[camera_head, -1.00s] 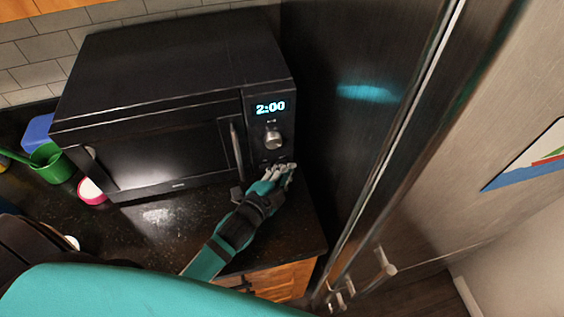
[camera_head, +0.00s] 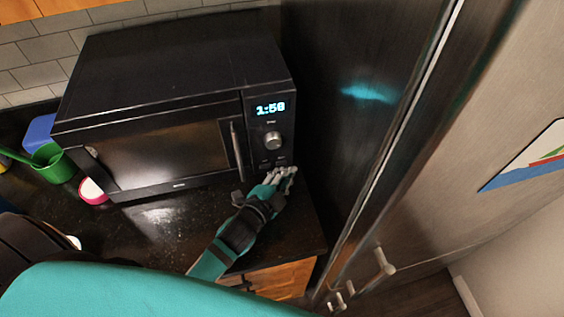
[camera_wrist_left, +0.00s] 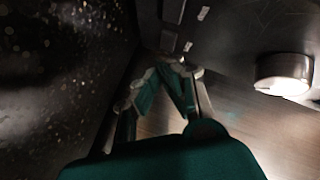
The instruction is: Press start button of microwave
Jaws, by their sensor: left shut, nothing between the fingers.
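The black microwave (camera_head: 170,70) stands on the dark counter with its door shut. Its display (camera_head: 270,108) is lit and reads about 1:58, and a warm glow shows in the door window (camera_head: 165,158). The knob (camera_head: 273,140) is below the display; it also shows in the left wrist view (camera_wrist_left: 284,74). Small buttons (camera_head: 272,162) lie under the knob. My left gripper (camera_head: 286,171) is shut and empty, just below and in front of these buttons. In the left wrist view its fingertips (camera_wrist_left: 172,64) are close to the panel; contact cannot be told. My right gripper is out of view.
A tall dark fridge (camera_head: 345,130) stands close at the right of the microwave. A green cup (camera_head: 52,163) and a blue container (camera_head: 38,130) stand left of it. The counter (camera_head: 150,222) in front of the microwave has some free room.

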